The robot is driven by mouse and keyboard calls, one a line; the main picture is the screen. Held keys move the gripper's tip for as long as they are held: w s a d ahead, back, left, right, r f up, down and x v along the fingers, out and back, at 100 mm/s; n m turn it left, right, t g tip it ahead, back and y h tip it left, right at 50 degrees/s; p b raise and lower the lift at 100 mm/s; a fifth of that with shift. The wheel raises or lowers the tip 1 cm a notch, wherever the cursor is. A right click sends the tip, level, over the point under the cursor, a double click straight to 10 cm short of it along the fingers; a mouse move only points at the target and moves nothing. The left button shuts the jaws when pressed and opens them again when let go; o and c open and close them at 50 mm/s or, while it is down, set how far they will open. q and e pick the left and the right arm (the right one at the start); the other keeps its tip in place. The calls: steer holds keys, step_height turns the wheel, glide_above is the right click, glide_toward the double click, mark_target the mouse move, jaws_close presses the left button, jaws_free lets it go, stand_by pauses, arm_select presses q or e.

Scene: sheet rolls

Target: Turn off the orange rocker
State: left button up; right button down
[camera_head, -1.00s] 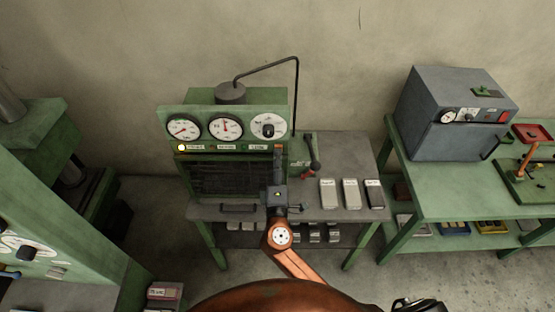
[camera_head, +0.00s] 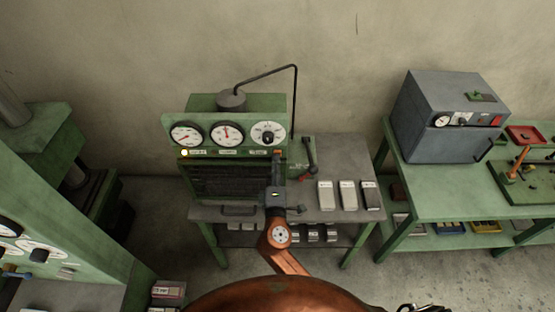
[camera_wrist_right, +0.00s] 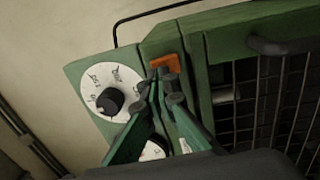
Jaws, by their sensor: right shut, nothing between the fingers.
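The orange rocker (camera_wrist_right: 165,62) sits on a narrow green panel beside the white dial in the right wrist view. My right gripper (camera_wrist_right: 161,77) is shut and empty, with its fingertips right at the rocker's lower edge. I cannot tell whether they touch it. In the head view my right gripper (camera_head: 277,163) reaches up in front of the green machine (camera_head: 182,120), near the right end of its label strip. The gripper partly covers that spot, and the rocker's tilt is not clear. My left gripper is not in view.
The machine has three white dials and a lit lamp (camera_head: 184,153). A black lever (camera_head: 310,152) stands at its right. Several metal blocks (camera_head: 348,195) lie on the bench right of my arm. A grey oven (camera_head: 440,120) stands on the right green table (camera_head: 445,184).

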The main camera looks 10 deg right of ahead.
arm_select(q)
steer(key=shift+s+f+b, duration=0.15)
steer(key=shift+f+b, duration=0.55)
steer(key=shift+b, duration=0.05)
arm_select(e)
steer(key=s+a+r, duration=0.2)
steer(key=s, duration=1)
steer(key=shift+s+a+r, duration=0.2)
steer(key=shift+r, duration=0.1)
arm_select(q)
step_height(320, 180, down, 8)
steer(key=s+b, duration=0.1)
steer(key=b, duration=0.6)
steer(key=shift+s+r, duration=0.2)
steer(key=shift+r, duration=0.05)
arm_select(e)
step_height(320, 180, down, 6)
steer(key=t, duration=0.1)
steer(key=shift+s, duration=0.3)
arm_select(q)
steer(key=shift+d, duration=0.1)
arm_select(e)
steer(key=shift+a, duration=0.1)
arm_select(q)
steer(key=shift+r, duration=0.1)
arm_select(e)
steer(key=shift+w+r, duration=0.1)
steer(key=shift+w, duration=0.05)
